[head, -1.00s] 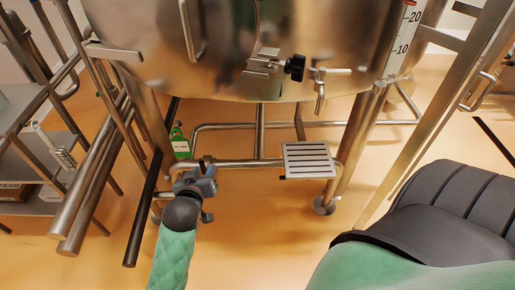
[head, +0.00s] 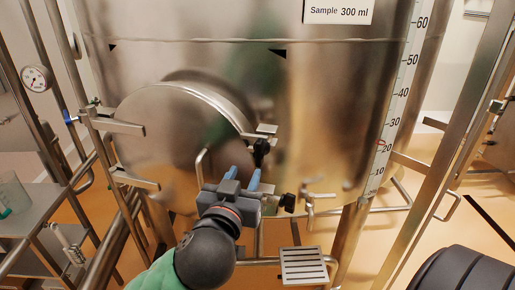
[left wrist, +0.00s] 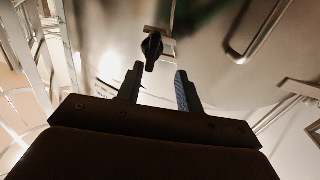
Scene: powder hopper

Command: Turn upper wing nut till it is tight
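The upper wing nut (head: 261,152) is a black knob on a metal clamp at the right edge of the round hatch (head: 175,135) in the hopper's front. My left gripper (head: 243,176) is just below it in the head view, fingers pointing up, open and empty. In the left wrist view the black wing nut (left wrist: 152,48) stands just beyond the tips of the open gripper (left wrist: 160,70), roughly between them and apart from both. A lower black wing nut (head: 288,202) sits below and to the right. My right gripper is not in view.
The hatch's bent handle (head: 200,165) is close left of my left gripper. A metal valve lever (head: 318,196) sticks out to the right. Steel pipes and a trolley (head: 30,215) stand at the left, and a grated step (head: 304,265) lies below.

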